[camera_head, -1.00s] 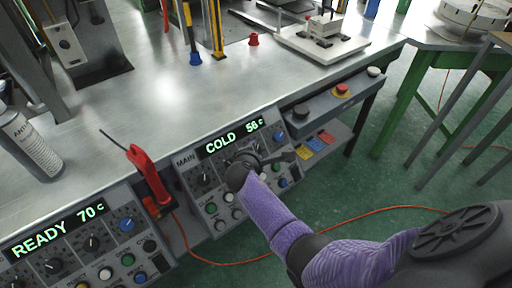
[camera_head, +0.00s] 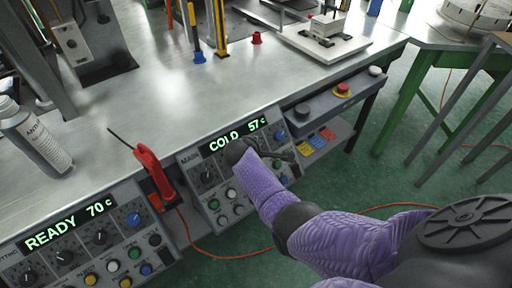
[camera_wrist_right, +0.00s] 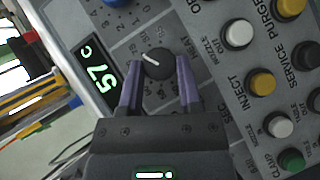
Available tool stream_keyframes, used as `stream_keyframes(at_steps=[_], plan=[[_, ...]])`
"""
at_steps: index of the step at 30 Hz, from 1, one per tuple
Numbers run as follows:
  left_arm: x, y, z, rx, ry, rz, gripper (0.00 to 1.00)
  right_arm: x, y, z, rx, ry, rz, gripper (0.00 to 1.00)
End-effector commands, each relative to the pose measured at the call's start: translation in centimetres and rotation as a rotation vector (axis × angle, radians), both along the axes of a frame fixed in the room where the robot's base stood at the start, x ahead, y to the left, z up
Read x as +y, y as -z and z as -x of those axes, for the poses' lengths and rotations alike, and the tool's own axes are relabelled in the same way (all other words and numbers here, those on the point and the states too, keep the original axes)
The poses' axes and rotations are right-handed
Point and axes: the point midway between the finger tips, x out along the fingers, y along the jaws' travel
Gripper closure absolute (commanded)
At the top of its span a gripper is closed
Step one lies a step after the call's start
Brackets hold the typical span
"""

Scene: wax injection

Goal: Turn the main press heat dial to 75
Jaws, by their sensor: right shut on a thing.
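The main press panel (camera_head: 189,160) has a lit display (camera_head: 236,136) that reads COLD 57 c. The right wrist view shows the same 57 c display (camera_wrist_right: 96,74), turned on its side. A round black dial (camera_wrist_right: 157,64) with a white pointer line sits between the two purple fingers of my right gripper (camera_wrist_right: 159,74), which is shut on it. In the head view my right arm covers this dial, and my dark wrist (camera_head: 240,152) is over the panel just below the display. My left gripper is not in view.
A second panel at the lower left has a display (camera_head: 70,226) reading READY 70 c. A red tool (camera_head: 154,172) stands between the panels. Buttons, including a yellow one (camera_wrist_right: 263,83) and a white one (camera_wrist_right: 238,34), lie close to my right gripper.

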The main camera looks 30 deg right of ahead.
Motion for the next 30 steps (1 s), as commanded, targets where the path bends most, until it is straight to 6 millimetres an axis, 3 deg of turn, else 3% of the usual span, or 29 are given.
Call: stream_keyframes(at_steps=[7,8,12,21,25,30], plan=[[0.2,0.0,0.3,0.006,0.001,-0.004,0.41,-0.1,0.1,0.1,0.002,0.002,0.002,1.00],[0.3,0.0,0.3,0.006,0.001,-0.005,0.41,-0.1,0.1,0.1,0.002,0.002,0.002,0.49],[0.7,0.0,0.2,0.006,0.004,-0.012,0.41,-0.1,0.1,0.1,0.001,0.001,0.002,0.20],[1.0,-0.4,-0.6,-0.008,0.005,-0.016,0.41,0.1,-0.4,0.2,0.000,0.000,0.002,0.20],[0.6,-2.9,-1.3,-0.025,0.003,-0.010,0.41,1.5,-2.9,1.3,-0.003,-0.001,0.000,0.20],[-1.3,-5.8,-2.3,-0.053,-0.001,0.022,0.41,3.9,-5.9,3.2,-0.002,-0.001,0.001,0.20]])
